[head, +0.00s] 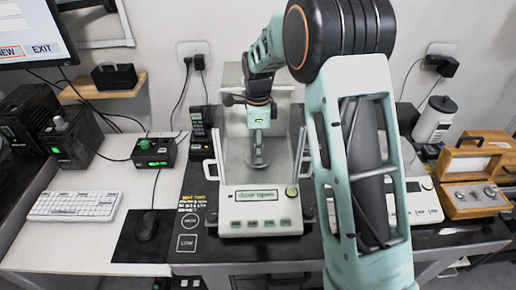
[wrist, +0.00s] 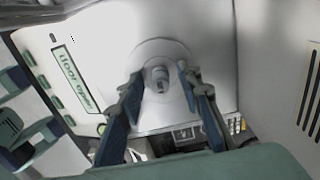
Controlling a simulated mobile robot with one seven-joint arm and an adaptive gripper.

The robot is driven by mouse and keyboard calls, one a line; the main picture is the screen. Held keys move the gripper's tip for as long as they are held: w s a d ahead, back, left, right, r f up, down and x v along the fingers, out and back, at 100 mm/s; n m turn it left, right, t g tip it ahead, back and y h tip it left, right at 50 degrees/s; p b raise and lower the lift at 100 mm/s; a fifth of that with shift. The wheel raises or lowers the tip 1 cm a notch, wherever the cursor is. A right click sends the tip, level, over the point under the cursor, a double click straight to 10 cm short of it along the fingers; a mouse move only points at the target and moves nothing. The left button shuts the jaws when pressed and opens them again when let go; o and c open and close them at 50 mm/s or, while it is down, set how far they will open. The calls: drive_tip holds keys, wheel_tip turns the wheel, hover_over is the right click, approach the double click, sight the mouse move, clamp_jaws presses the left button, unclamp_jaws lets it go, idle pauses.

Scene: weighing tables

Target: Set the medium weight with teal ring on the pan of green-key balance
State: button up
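The green-key balance (head: 262,222) stands in the middle of the head view, with green keys, a lit display and a glass-sided chamber. Its round pan (wrist: 160,112) shows in the wrist view. A small grey metal weight (wrist: 159,78) is at the middle of the pan, between my fingertips; its teal ring cannot be made out. My gripper (wrist: 160,74) is inside the chamber, low over the pan. Its fingers stand apart, with a visible gap on each side of the weight. In the head view my gripper (head: 258,150) hides the weight.
A second balance (head: 424,205) stands at the right, partly behind my arm. A wooden weight box (head: 472,200) with metal weights is at the far right. The chamber's side wall (wrist: 278,70) is close to my gripper. A keyboard (head: 75,205) and mouse (head: 147,226) lie left.

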wheel_tip(320, 180, up, 12)
drive_tip(key=shift+r, duration=0.15)
idle(0.4)
drive_tip(key=shift+w, duration=0.1)
